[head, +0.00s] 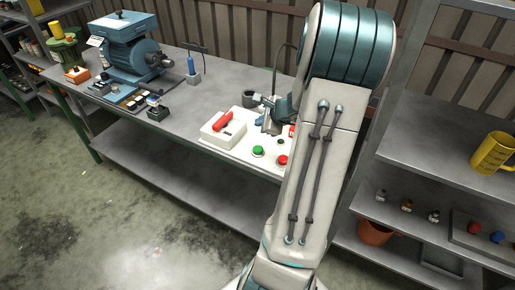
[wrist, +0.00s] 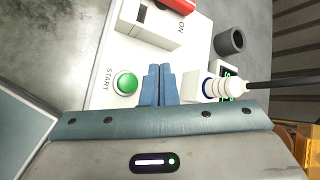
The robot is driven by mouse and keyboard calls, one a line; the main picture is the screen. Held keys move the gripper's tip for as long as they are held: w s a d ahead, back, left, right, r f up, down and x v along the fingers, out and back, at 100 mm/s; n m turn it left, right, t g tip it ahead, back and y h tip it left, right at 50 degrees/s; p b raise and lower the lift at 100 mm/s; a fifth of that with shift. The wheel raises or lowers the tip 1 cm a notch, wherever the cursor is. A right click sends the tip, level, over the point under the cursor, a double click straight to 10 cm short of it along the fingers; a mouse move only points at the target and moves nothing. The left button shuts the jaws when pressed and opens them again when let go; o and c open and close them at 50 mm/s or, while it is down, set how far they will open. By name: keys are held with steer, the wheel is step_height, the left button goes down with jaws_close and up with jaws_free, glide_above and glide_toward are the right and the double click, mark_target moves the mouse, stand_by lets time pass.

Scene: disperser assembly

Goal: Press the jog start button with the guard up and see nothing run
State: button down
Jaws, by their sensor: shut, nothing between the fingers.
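The green start button (head: 258,151) sits on a white panel (head: 240,158) on the bench. In the wrist view, the green button (wrist: 125,82) lies beside the printed word START, left of my gripper. My gripper (wrist: 158,72) has its blue fingers shut together with nothing between them. The fingers appear beside the button, not over it; their height above the panel is hard to tell. In the head view my arm covers part of the panel's right side. I cannot make out which part is the guard.
A grey cup (wrist: 229,41) and a white fitting with a black cable (wrist: 222,87) are close to my fingers. A blue machine (head: 130,45) stands farther left.

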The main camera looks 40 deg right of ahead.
steer(key=shift+f, duration=0.1)
steer(key=b, duration=0.6)
glide_above(257, 147)
steer(key=s, duration=0.2)
step_height(257, 147, down, 7)
steer(key=shift+d+r, duration=0.1)
steer(key=shift+w+f+b, duration=0.1)
steer(key=shift+f+b, duration=0.8)
steer(key=shift+f, duration=0.15)
stand_by(0.7)
steer(key=shift+f+b, duration=0.3)
steer(key=shift+b, duration=0.3)
steer(key=shift+f+b, duration=0.85)
steer(key=shift+b, duration=0.1)
stand_by(0.7)
steer(key=shift+r+p, duration=1)
steer(key=shift+r, duration=0.3)
